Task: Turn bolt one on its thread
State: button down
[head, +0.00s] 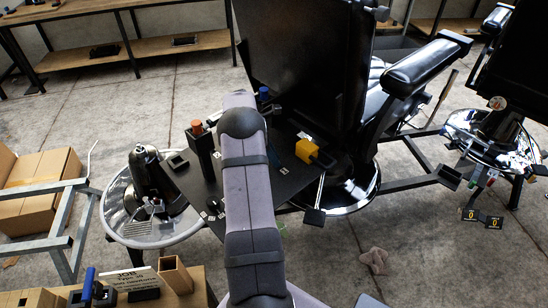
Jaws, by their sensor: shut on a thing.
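My arm rises from the bottom middle of the head view and bends at a dark joint. Its far part and my gripper are hidden behind it, so the jaws and anything in them do not show. A black plate (290,184) lies behind the arm, beside the barber chair (410,68). A blue-topped piece (263,92) shows just right of the arm's bend. I cannot make out which piece is bolt one.
A round chrome base (125,226) with a dark pump stands left of the plate. A bench (190,296) with a job card (135,279) and a blue-handled tool (88,282) is at the lower left. Cardboard boxes (40,178) and a metal frame are far left.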

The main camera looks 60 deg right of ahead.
dwell(0.3)
jog(key=c, duration=1.7)
grip_release()
